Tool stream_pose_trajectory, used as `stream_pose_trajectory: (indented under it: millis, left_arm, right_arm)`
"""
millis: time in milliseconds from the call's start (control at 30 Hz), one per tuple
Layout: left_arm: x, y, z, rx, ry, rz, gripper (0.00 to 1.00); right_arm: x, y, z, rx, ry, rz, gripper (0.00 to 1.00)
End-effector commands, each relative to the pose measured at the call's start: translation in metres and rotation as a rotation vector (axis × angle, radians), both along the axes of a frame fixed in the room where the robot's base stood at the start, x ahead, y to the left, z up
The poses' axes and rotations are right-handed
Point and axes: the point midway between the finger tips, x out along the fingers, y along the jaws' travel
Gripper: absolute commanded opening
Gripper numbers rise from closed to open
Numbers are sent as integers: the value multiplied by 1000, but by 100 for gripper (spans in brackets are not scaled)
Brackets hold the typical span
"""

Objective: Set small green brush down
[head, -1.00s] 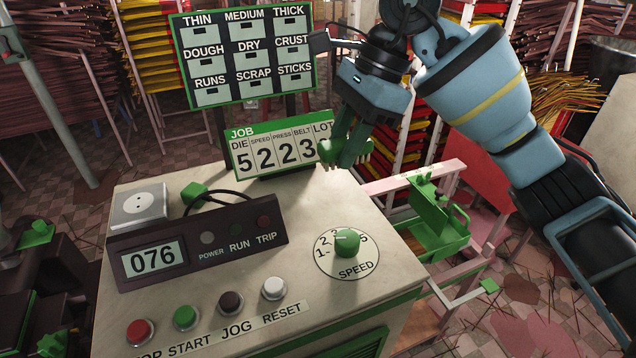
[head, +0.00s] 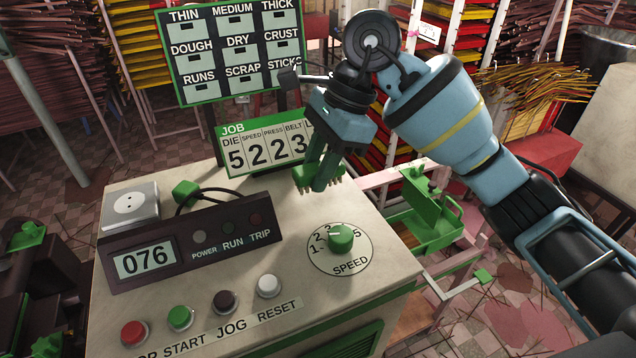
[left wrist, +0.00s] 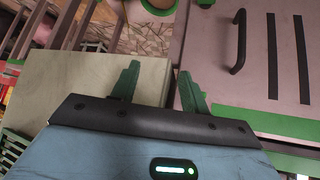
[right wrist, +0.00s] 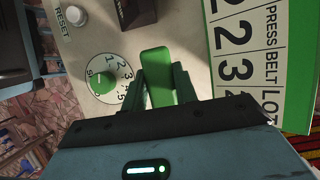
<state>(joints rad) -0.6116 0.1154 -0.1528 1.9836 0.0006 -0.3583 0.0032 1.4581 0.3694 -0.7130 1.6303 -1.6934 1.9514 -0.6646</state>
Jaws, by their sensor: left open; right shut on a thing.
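My right gripper (head: 322,184) is shut on the small green brush (head: 304,176), at the back right of the pale console top (head: 200,240), in front of the JOB sign. Short bristles show along the brush's lower edge. In the right wrist view the brush's green body (right wrist: 155,62) is between the fingers (right wrist: 165,85), beside the speed dial. I cannot tell whether the bristles touch the console top. My left gripper (left wrist: 160,85) shows only in the left wrist view, open and empty, with a pale box-like surface behind it.
The JOB sign (head: 266,146) stands right behind the brush. The green speed knob (head: 340,239) is in front of it. A display box (head: 190,243) and several buttons take up the left and front. A green clamp-like fixture (head: 428,215) is off the right edge.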

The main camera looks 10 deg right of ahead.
Motion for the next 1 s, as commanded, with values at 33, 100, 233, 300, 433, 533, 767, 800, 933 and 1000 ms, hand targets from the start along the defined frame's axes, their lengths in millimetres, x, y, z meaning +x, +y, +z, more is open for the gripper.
stream_pose_trajectory:
  millis: [33, 100, 233, 300, 433, 533, 767, 800, 933, 1000]
  left_arm:
    - [0, 0, 0, 0, -1, 0, 45]
    - [1, 0, 1, 0, -2, 0, 45]
    - [2, 0, 2, 0, -6, 0, 45]
    - [3, 0, 3, 0, -7, 0, 45]
    - [3, 0, 3, 0, -8, 0, 45]
    - [3, 0, 3, 0, -8, 0, 45]
    - [2, 0, 1, 0, -4, 1, 45]
    - [2, 0, 1, 0, -4, 1, 45]
    - [2, 0, 1, 0, -5, 1, 45]
    - [2, 0, 1, 0, -5, 1, 45]
  right_arm:
    - [0, 0, -2, 0, 0, 0, 7]
    - [0, 0, -7, 1, 2, 0, 7]
    - [-1, 0, -25, 0, 4, -1, 7]
    - [-1, 0, -33, 0, 3, 0, 7]
    - [0, 0, -37, 0, -1, 0, 7]
    - [0, 0, -37, 0, -1, 0, 7]
    - [0, 0, -41, 0, 0, 0, 32]
    - [0, 0, -40, 0, 0, 0, 38]
    - [0, 0, -40, 0, 0, 0, 50]
    - [0, 0, -40, 0, 0, 0, 50]
